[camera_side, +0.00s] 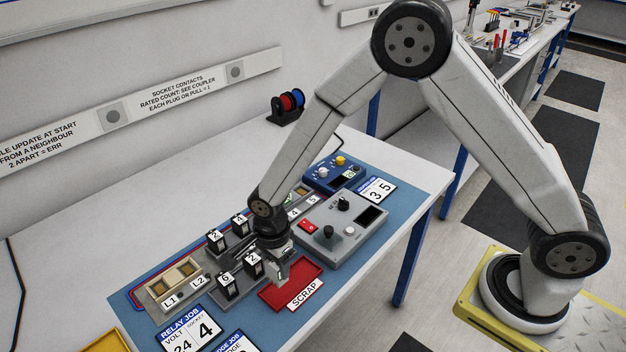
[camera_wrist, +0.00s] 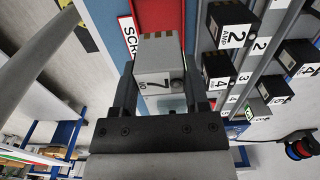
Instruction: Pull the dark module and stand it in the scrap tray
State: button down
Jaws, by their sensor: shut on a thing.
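My gripper (camera_side: 277,268) is shut on a grey module (camera_wrist: 158,77) marked 7, with a small dark round spot on its face and gold contacts at its free end. In the side view the module (camera_side: 281,275) hangs below my gripper, over or near the left part of the red scrap tray (camera_side: 312,270). I cannot tell if it touches the tray. The tray also shows past the module in the wrist view (camera_wrist: 172,12). Part of its floor is hidden by my gripper and the module. I see no other module in it.
Several black numbered modules (camera_side: 228,287) stand in the rack left of the tray. A grey control box (camera_side: 345,228) with knobs and a red switch sits behind right. A L1/L2 unit (camera_side: 175,284) and job cards (camera_side: 190,330) lie at left. The table edge is close to the tray.

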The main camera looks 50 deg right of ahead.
jog(key=shift+f, duration=2.2)
jog(key=shift+f, duration=0.45)
dwell(0.3)
grip_release()
jog(key=shift+r, duration=0.15)
jog(key=shift+r, duration=3.65)
jog(key=shift+d, duration=0.1)
